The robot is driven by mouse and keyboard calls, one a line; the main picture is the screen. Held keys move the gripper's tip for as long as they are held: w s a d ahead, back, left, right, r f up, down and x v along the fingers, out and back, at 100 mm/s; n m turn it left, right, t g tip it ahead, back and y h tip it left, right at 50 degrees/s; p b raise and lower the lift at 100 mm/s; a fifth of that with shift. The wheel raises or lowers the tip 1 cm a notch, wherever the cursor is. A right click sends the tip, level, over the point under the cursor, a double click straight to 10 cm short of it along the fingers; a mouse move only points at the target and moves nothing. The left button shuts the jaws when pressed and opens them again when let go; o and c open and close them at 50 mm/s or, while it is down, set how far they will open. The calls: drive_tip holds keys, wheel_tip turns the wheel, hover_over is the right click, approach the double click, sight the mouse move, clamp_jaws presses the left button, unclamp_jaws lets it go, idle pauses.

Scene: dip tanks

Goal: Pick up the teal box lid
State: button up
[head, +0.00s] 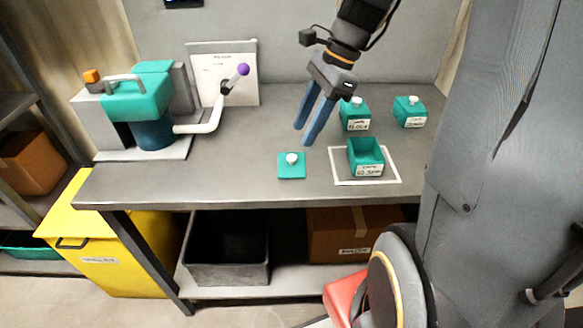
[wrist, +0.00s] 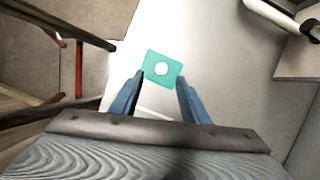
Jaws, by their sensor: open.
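The teal box lid (head: 291,166) lies flat on the grey bench near its front edge, with a white round knob on top. In the wrist view the lid (wrist: 151,68) shows just beyond and between my fingertips, apart from them. My gripper (head: 306,137) is open and empty, with blue fingers pointing down above the bench, behind and slightly right of the lid. It also shows at the bottom of the wrist view (wrist: 160,80). An open teal box (head: 366,171) stands inside a white outlined square, right of the lid.
Two lidded teal boxes (head: 355,122) (head: 410,118) stand behind the open one. A teal machine (head: 137,92) with a white lever and purple knob (head: 243,69) is at left, before a paper sheet (head: 215,80). A yellow bin (head: 120,250) is below. Bench between machine and lid is clear.

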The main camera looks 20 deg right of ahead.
sight(292, 157)
drive_tip(key=shift+p+x, duration=0.45)
drive_tip(key=shift+x, duration=3.3)
drive_tip(key=shift+w+d, duration=0.1)
clamp_jaws()
